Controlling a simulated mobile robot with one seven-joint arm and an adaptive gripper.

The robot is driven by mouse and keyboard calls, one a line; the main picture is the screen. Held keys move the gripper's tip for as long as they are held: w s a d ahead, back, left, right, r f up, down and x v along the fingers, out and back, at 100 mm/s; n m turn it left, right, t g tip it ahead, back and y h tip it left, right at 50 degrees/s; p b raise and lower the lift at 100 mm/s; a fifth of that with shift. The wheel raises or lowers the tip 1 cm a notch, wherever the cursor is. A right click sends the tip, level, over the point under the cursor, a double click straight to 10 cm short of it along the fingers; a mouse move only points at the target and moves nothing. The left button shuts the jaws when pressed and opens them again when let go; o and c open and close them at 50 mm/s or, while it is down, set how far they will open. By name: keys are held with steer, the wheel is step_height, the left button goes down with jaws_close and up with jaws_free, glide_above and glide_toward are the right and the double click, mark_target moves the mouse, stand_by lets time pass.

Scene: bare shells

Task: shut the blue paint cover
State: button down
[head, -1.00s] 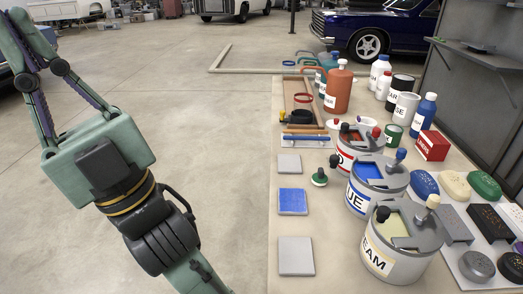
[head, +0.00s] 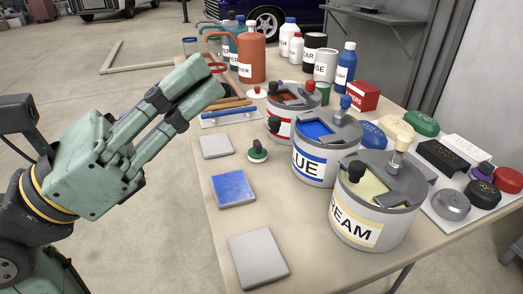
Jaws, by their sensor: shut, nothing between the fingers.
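The blue paint can (head: 318,166) stands on the table between the red-labelled can and the cream can. Its label reads "UE" where visible, and blue paint (head: 317,129) shows through an opening in its grey lid. The can's cover (head: 347,119) lies to the right of the opening with a blue knob (head: 346,102) on it, so the opening is uncovered. A black knob (head: 298,132) stands at the lid's left side. My gripper (head: 207,88) is shut and empty, above the table's left side, left of the blue can and apart from it.
The cream can (head: 372,215) stands in front and the red-labelled can (head: 294,112) behind. Bottles, including an orange jug (head: 251,60), stand at the back. Soaps and pucks crowd the right.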

steer(key=w+a+f+n+t+y+b, duration=0.15)
steer(key=w+f+y, duration=0.25)
steer(key=f, duration=0.4)
steer(key=w+a+f+n+t+y+b, duration=0.1)
steer(key=w+f+n+y, duration=0.1)
steer(key=w+f+y, duration=0.4)
steer(key=h+p, duration=0.1)
steer(key=p, duration=0.1)
glide_toward(272, 123)
steer(key=x, duration=0.5)
steer(key=shift+w+d, duration=0.1)
steer(key=shift+d, duration=0.1)
steer(key=shift+x, duration=0.75)
